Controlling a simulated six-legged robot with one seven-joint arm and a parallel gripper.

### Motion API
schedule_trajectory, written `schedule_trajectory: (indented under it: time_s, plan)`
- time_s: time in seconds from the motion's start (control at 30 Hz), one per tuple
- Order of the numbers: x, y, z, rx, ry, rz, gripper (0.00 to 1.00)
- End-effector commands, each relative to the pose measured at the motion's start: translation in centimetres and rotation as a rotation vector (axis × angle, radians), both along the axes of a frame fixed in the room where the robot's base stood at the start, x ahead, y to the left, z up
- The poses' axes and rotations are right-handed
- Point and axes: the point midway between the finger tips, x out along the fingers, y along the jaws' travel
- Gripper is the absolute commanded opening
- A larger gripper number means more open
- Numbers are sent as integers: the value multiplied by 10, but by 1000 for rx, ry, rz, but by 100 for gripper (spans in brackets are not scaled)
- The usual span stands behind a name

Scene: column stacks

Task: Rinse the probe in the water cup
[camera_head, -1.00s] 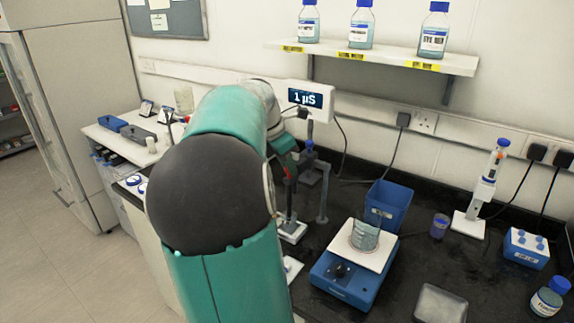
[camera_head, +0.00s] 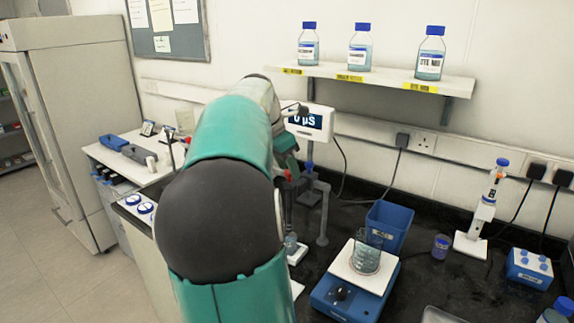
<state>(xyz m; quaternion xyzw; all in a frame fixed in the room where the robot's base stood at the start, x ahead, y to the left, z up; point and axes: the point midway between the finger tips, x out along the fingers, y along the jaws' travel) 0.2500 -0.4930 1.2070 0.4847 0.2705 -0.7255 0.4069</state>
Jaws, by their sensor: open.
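My gripper (camera_head: 289,174) is at the clamp stand (camera_head: 322,215), beneath the wall meter, and mostly hidden behind my own arm; its jaws are open. A thin dark upright piece, perhaps the probe (camera_head: 288,210), shows below it, partly covered by my arm. A small cup (camera_head: 291,242) with bluish contents stands under that piece on the white stand base. I cannot tell whether the probe tip is inside it. A glass beaker (camera_head: 366,256) of clear bluish liquid stands on a blue stirrer. The meter (camera_head: 309,120) reads 0 µS.
The blue stirrer (camera_head: 340,301) and a blue bin (camera_head: 389,225) stand right of the clamp stand. A small purple cup (camera_head: 441,246), a pipette stand (camera_head: 480,220) and a blue rack (camera_head: 528,266) are farther right. A shelf (camera_head: 392,82) with blue-capped bottles hangs above.

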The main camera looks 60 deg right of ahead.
Motion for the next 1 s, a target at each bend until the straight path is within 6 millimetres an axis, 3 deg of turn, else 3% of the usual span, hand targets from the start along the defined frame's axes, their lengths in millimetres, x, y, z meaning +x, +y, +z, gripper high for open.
schedule_trajectory:
  time_s: [0.27, 0.7, 1.0]
  plan:
    - [6, 8, 25, -2, -2, 1, 46]
    - [24, 38, 110, -3, -1, 0, 46]
    - [28, 45, 128, 1, 1, 1, 46]
